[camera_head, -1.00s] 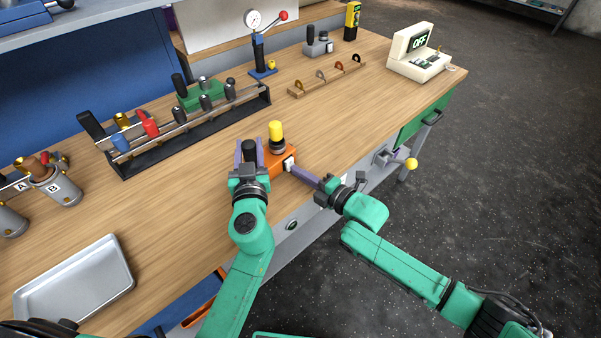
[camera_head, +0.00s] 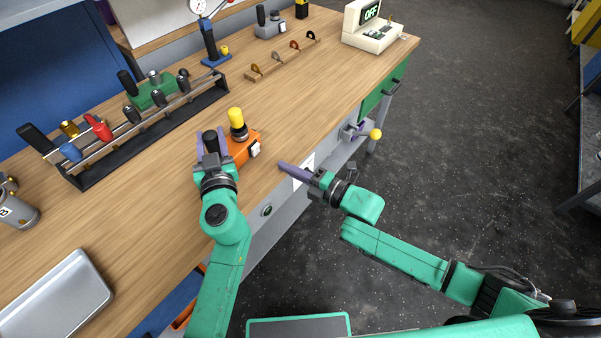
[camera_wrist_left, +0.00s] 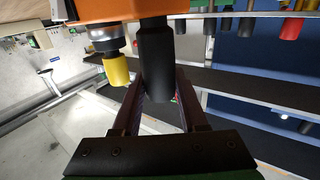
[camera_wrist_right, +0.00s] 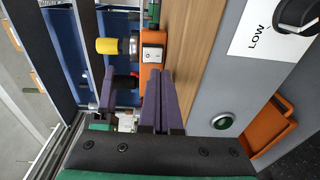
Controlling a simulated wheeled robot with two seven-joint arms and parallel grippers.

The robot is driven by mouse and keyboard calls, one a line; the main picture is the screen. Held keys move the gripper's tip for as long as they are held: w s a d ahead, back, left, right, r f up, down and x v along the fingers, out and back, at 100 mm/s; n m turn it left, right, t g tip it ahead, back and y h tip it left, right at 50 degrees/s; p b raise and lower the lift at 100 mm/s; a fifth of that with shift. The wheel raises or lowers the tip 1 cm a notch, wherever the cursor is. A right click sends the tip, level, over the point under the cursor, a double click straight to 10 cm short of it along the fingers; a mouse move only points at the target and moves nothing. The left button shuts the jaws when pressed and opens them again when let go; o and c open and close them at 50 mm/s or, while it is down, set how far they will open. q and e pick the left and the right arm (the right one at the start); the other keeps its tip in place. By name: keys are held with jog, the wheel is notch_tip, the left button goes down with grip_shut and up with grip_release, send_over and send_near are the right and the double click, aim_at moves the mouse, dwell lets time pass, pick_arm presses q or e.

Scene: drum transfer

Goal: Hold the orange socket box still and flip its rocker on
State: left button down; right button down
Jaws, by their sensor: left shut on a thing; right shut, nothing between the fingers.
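The orange socket box (camera_head: 243,151) sits on the wooden bench near its front edge, with a yellow plug (camera_head: 237,121) upright on it and a black handle (camera_head: 211,141). My left gripper (camera_head: 212,150) is shut on the black handle, which also shows between its fingers in the left wrist view (camera_wrist_left: 156,62). The white rocker (camera_head: 255,150) is on the box's side facing my right gripper; it shows in the right wrist view (camera_wrist_right: 153,53), but I cannot tell its position surely. My right gripper (camera_head: 283,165) is shut and empty, apart from the rocker, just past the bench edge.
A cream display unit (camera_head: 375,25) at the back right reads OFF. A black tool rack (camera_head: 150,130) stands behind the box to the left. A metal tray (camera_head: 60,300) lies front left. Bench right of the box is clear.

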jog(key=v, duration=0.4)
jog(key=shift+s+d, duration=0.25)
jog(key=shift+d, duration=0.05)
pick_arm(q)
jog(key=shift+c, duration=1.8)
grip_release()
jog(key=shift+s, duration=0.1)
